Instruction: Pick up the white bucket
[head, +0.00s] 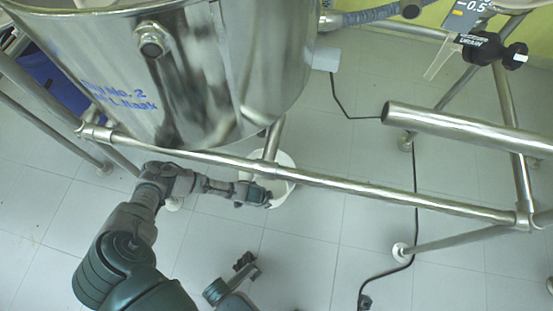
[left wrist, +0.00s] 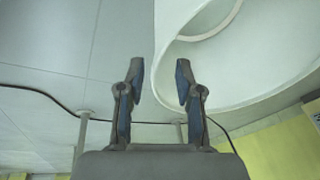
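The white bucket (head: 284,189) stands on the floor under the steel frame's front bar, partly hidden by the bar and my left gripper. My left gripper (head: 262,196) is at the bucket's near left side in the head view. In the left wrist view, my left gripper (left wrist: 159,66) is open, its two fingers apart. The bucket (left wrist: 245,65) fills the upper right there; its edge lies between the fingertips, with the right finger overlapping the bucket. Contact cannot be told. My right gripper (head: 246,263) is low in the head view, away from the bucket; its opening is unclear.
A large steel vessel (head: 200,70) hangs above the bucket's left. The frame's front bar (head: 380,189) crosses just over the bucket. A thick steel pipe (head: 460,127) juts in at right. A black cable (head: 415,215) runs along the floor. Tiled floor in front is mostly clear.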

